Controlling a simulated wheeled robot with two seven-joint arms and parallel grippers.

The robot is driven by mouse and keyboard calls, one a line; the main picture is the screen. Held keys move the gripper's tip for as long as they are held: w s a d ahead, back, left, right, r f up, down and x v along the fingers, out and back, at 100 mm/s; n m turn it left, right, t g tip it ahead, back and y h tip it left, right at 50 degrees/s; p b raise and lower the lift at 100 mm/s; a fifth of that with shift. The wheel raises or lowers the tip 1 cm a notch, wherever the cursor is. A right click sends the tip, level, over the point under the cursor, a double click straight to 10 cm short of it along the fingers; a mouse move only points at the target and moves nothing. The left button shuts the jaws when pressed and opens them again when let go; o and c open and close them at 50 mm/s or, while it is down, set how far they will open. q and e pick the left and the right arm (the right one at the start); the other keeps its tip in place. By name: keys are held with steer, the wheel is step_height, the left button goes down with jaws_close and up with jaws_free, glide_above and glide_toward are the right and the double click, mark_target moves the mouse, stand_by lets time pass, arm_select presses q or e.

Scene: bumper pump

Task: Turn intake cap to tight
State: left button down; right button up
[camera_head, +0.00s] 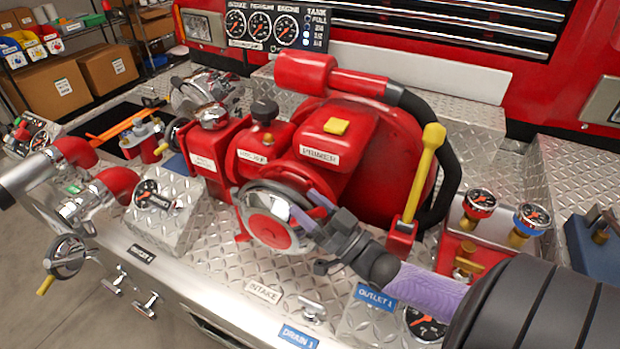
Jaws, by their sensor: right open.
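The intake cap (268,231) is a round red disc with a chrome ring, on the front of the red pump. The INTAKE label (264,291) is on the diamond plate below it. My right gripper (306,208) reaches in from the lower right. Its purple-lined fingers are open at the right side of the cap, over its rim. I cannot tell whether they touch it. The gripper hides part of the cap's right edge. My left gripper is not in view.
A yellow-handled lever (425,170) and a black hose (440,130) stand right of the pump. Gauges (479,204) are at the right. Red pipe elbows (115,188) and a gauge block (160,210) are at the left. The plate in front of the cap is mostly clear.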

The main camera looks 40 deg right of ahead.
step_height(320, 180, up, 10)
steer(key=p, duration=0.4)
steer(key=shift+c, duration=0.3)
